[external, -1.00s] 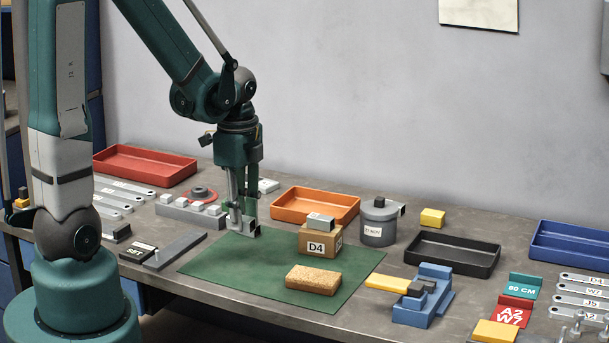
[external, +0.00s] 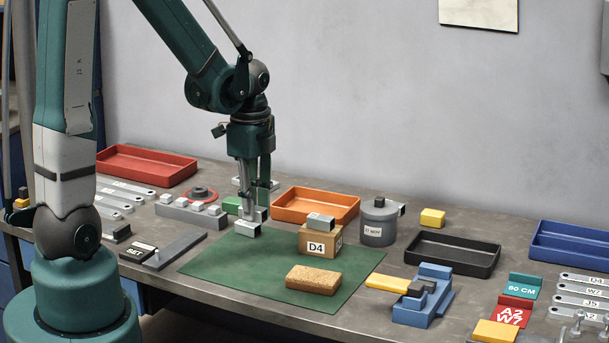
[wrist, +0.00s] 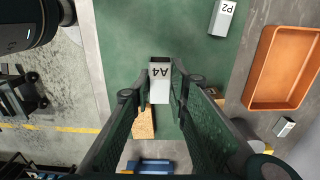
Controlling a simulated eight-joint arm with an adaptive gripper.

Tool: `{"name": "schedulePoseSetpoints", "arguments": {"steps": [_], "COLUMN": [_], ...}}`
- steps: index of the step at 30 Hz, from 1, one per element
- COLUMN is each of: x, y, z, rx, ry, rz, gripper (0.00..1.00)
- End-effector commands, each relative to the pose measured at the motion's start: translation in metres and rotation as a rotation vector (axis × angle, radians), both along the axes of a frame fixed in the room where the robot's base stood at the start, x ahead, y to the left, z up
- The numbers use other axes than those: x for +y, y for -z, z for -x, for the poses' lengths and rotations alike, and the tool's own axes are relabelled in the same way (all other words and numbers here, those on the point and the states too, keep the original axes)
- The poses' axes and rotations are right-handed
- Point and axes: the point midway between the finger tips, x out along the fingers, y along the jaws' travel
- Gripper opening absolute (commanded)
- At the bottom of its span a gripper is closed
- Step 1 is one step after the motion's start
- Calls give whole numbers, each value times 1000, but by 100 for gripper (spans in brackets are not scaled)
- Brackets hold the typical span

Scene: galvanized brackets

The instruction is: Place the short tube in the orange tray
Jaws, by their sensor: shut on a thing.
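My gripper (wrist: 160,85) is shut on a pale grey tube marked A4 (wrist: 159,72) in the wrist view. In the external view my gripper (external: 248,218) is over the far left part of the green mat, with the held tube (external: 247,231) at its fingertips. I cannot tell how high the tube is above the mat. The orange tray (external: 287,213) stands behind and to the right of my gripper; its visible floor is empty. The tray also shows at the right of the wrist view (wrist: 257,75).
Another tube, marked P2 (wrist: 222,18), lies near the mat's edge. A cardboard box marked D4 (external: 314,241) with a grey piece on top stands before the tray. A grey pot (external: 378,226) is right of the tray. A cork block (external: 313,281) lies on the mat (external: 235,262).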

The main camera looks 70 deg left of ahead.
Motion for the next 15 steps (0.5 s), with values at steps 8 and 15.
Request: {"name": "schedulePoseSetpoints", "arguments": {"steps": [8, 15], "x": [42, 79], "y": [-7, -10], "z": [-51, -94], "rx": [0, 0], "ry": [1, 2], "rz": [0, 0], "gripper": [5, 5]}}
